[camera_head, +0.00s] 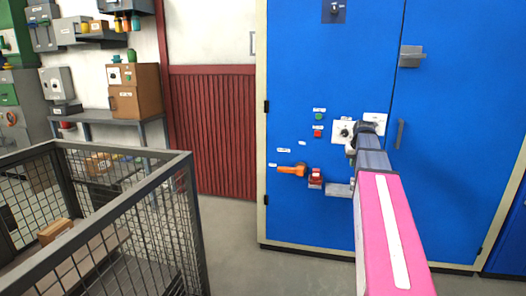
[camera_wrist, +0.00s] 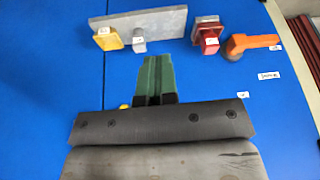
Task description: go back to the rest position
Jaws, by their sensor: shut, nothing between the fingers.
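My gripper (camera_wrist: 156,70) shows in the wrist view as two green fingers shut together with nothing between them. They sit in front of the blue cabinet (camera_head: 310,50), close by the grey plate (camera_wrist: 175,22). In the head view my arm reaches from the lower right toward the cabinet's front, and the fingertips cannot be made out there. The wrist view also shows the cabinet's blue face (camera_wrist: 48,90). I cannot tell whether the fingers touch anything.
The cabinet carries an orange handle (camera_head: 292,170), a red switch (camera_head: 315,178), a green button (camera_head: 319,116) and a door handle (camera_head: 399,134). A yellow switch (camera_wrist: 107,38) sits at the plate. A wire cage (camera_head: 115,225) stands at left; grey floor lies between.

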